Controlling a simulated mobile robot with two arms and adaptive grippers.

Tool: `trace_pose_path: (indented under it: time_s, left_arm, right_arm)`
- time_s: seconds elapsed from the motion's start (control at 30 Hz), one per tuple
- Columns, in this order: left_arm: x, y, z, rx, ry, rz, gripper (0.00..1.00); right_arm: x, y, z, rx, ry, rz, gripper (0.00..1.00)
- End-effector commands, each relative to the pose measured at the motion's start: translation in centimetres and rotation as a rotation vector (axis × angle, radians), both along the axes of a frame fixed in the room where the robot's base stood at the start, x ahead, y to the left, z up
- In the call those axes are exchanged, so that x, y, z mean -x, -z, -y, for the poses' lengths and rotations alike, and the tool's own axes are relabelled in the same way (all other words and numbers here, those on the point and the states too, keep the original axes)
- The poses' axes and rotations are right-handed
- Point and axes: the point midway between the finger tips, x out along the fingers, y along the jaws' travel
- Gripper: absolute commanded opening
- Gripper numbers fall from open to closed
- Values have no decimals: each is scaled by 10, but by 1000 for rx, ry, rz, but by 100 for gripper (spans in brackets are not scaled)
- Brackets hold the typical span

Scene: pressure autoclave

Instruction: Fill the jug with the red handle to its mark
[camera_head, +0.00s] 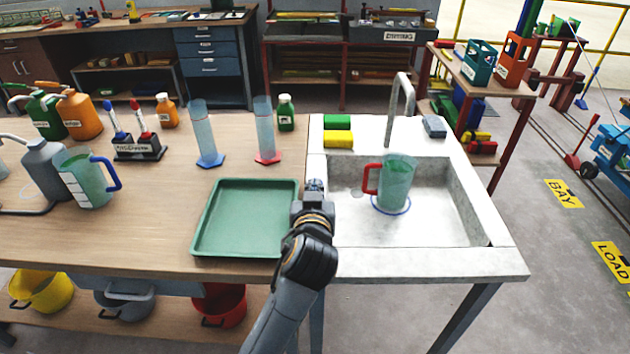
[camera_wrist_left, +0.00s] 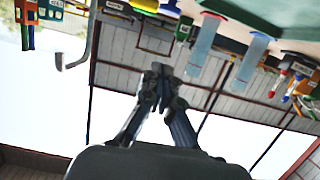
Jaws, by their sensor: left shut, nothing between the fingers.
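The jug with the red handle (camera_head: 397,184) stands upright in the sink (camera_head: 450,229), on a blue ring marked on the basin floor. It is a translucent green-blue jug, and its red handle points left. Its mark and any water level are too small to tell. The grey tap (camera_head: 403,92) rises behind the sink, its spout arching above the jug. My left gripper (camera_head: 315,186) is at the sink's left rim, left of the jug and apart from it. Its fingers (camera_wrist_left: 161,72) are together and empty in the left wrist view. My right gripper is not in view.
A green tray (camera_head: 247,218) lies left of my left gripper. A jug with a blue handle (camera_head: 88,178) stands at the bench's left. Two cylinders (camera_head: 204,135) stand behind the tray. Green and yellow sponges (camera_head: 338,138) lie on the sink's back ledge. The basin's right part is clear.

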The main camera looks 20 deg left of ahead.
Motion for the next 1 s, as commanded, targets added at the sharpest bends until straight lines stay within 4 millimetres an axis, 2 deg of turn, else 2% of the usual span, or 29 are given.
trace_pose_path:
  time_s: [0.17,0.33,0.53,0.6,0.73,1.0]
  left_arm:
    - [-23,3,-8,-5,-2,0,0]
    - [-56,11,-17,-6,-2,0,0]
    - [-91,21,-27,-3,-1,-1,0]
    - [-90,36,-27,-4,-2,-6,0]
    - [-90,52,-27,-3,-1,-3,0]
    - [-90,64,-26,-1,-1,-1,0]
  right_arm:
    - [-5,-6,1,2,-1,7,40]
    - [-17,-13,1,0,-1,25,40]
    - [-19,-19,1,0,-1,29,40]
    - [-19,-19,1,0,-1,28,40]
    - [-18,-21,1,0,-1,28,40]
    - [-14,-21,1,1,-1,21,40]
